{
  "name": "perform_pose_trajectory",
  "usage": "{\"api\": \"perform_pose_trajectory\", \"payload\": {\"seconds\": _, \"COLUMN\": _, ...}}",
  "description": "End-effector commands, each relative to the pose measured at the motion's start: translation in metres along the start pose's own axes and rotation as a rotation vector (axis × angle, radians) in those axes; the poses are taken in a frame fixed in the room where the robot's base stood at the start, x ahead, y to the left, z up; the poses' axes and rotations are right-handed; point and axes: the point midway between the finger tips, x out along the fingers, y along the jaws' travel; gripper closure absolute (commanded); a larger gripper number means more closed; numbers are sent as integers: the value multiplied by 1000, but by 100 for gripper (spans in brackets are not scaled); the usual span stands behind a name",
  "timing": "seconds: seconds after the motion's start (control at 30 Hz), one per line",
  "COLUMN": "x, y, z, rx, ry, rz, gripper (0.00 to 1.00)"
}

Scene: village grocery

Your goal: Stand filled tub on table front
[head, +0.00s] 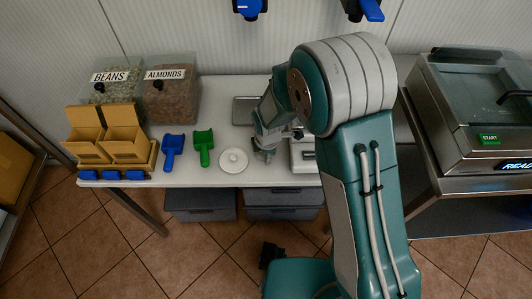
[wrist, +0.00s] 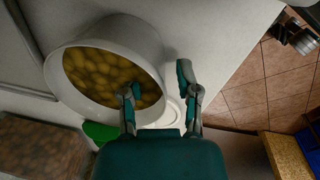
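A round white tub (wrist: 128,34) fills the upper left of the wrist view, holding many brownish-yellow pieces (wrist: 92,68). My gripper (wrist: 156,80) is at its near right rim. One finger is over the tub's opening and the other is outside the wall, with a visible gap between them. I cannot tell whether either finger touches the tub. In the head view my gripper (head: 265,150) is low over the white table (head: 195,180), right of a round white lid (head: 233,160). I cannot clearly make out the tub there, where my arm hides part of the table.
Bins of beans (head: 118,90) and almonds (head: 172,100) stand at the back left. Open cardboard boxes (head: 128,145), a blue scoop (head: 172,148) and a green scoop (head: 203,146) are left of the lid. A metal machine (head: 475,100) stands right. The table's front edge drops to tiled floor.

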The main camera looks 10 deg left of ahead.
Motion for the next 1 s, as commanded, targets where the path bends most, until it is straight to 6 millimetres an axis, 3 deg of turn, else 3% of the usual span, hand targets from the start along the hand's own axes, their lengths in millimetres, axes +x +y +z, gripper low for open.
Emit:
{"api": "perform_pose_trajectory", "payload": {"seconds": 0.33, "x": -11, "y": 1, "z": 1, "rx": 1, "ry": 1, "rz": 3, "gripper": 57}}
{"api": "perform_pose_trajectory", "payload": {"seconds": 0.8, "x": -102, "y": 1, "z": 1, "rx": 2, "ry": 1, "rz": 4, "gripper": 57}}
{"api": "perform_pose_trajectory", "payload": {"seconds": 1.0, "x": -120, "y": 0, "z": 1, "rx": 2, "ry": 0, "rz": 1, "gripper": 57}}
